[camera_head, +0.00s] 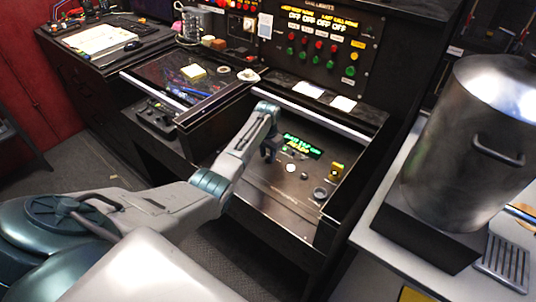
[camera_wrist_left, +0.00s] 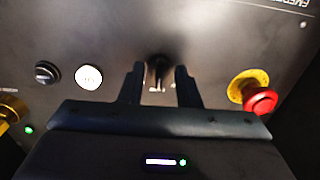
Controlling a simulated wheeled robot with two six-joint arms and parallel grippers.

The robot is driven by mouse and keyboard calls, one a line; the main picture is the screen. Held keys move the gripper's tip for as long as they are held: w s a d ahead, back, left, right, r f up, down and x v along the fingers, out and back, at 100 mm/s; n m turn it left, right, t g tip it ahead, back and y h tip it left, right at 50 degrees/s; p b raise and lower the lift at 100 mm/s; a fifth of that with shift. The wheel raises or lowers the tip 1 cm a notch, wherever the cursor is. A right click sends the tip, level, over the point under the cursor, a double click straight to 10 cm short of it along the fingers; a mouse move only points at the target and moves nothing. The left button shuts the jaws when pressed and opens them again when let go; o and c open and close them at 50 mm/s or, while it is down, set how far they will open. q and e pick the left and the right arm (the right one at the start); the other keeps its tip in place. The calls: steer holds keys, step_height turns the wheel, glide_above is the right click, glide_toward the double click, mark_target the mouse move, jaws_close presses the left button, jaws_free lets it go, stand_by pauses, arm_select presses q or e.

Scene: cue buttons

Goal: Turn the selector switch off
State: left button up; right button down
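The selector switch (camera_wrist_left: 158,70) is a small black knob on a dark panel in the left wrist view, with a small pale label below it. My left gripper (camera_wrist_left: 161,76) is open, with one dark finger on each side of the knob near its lower end. I cannot tell whether the fingers touch it. In the head view my left gripper (camera_head: 268,153) reaches down over the sloping panel (camera_head: 270,190), and the switch cannot be made out there. My right gripper is not in view.
In the left wrist view a red emergency button (camera_wrist_left: 262,101) on a yellow base is right of the fingers. In the head view a lit green display (camera_head: 303,146) is close by; a metal pot (camera_head: 460,150) stands right.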

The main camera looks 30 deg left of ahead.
arm_select(q)
steer(key=shift+f, duration=0.25)
jaws_close()
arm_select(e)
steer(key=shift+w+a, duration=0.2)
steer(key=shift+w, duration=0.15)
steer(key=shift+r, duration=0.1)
